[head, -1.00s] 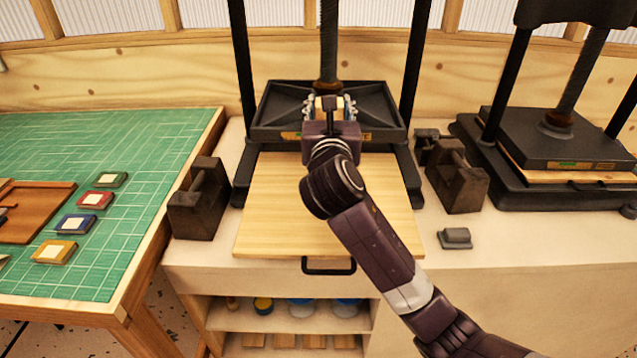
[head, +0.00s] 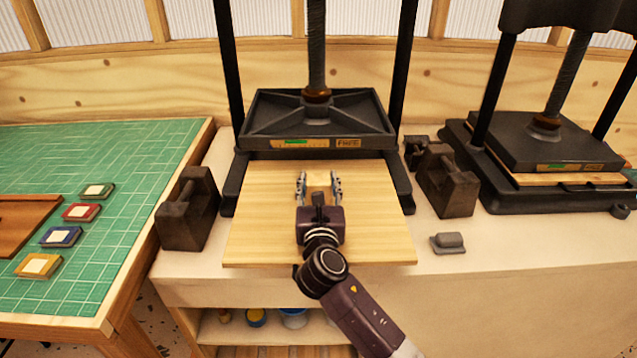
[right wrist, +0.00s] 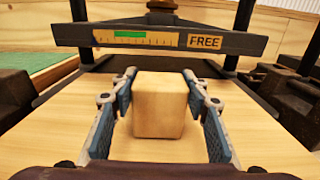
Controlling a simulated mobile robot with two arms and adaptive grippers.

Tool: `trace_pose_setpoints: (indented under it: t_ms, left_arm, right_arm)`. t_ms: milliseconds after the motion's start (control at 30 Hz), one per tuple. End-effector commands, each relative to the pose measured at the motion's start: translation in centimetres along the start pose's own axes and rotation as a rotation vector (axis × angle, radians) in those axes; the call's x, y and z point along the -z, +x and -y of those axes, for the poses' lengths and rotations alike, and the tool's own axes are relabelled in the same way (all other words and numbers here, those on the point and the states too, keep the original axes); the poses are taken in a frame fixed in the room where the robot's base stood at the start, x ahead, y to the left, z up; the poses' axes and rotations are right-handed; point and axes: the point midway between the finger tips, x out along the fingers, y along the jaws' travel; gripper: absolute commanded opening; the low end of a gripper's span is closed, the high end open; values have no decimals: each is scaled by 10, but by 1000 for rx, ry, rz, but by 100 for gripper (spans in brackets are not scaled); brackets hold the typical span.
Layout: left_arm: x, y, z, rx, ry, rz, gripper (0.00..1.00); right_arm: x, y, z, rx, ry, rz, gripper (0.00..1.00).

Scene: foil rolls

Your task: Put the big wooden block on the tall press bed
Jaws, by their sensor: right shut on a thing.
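The big wooden block (right wrist: 160,105) is pale and box-shaped, between the blue-padded fingers of my right gripper (right wrist: 160,112). In the head view the block (head: 319,181) shows only in part between the fingertips of my right gripper (head: 319,186). The gripper is shut on it, over the pale wooden board of the tall press bed (head: 262,215). I cannot tell for sure whether the block's underside touches the board. The dark press plate (head: 316,122), with a green bar and a label reading FREE, stands raised behind the block. My left gripper is not in view.
Dark weights stand left (head: 188,208) and right (head: 447,180) of the bed. A small grey piece (head: 447,243) lies at the front right. A second press (head: 545,150) stands at the right, its plate down. A green mat (head: 110,235) with coloured pads lies left.

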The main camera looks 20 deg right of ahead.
Motion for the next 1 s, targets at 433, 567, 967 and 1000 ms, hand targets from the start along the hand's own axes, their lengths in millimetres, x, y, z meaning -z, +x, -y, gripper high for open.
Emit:
trace_pose_setpoints:
  t_ms: [433, 567, 967, 1000]
  left_arm:
    - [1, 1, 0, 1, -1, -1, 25]
    - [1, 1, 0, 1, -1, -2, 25]
    - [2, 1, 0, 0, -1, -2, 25]
    - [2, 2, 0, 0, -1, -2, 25]
  right_arm:
    - [3, 0, 0, -1, -1, 0, 50]
    - [3, 0, 0, 0, -1, 0, 60]
    - [1, -9, -1, -2, 0, -1, 60]
    - [1, -15, -1, -3, 0, 1, 60]
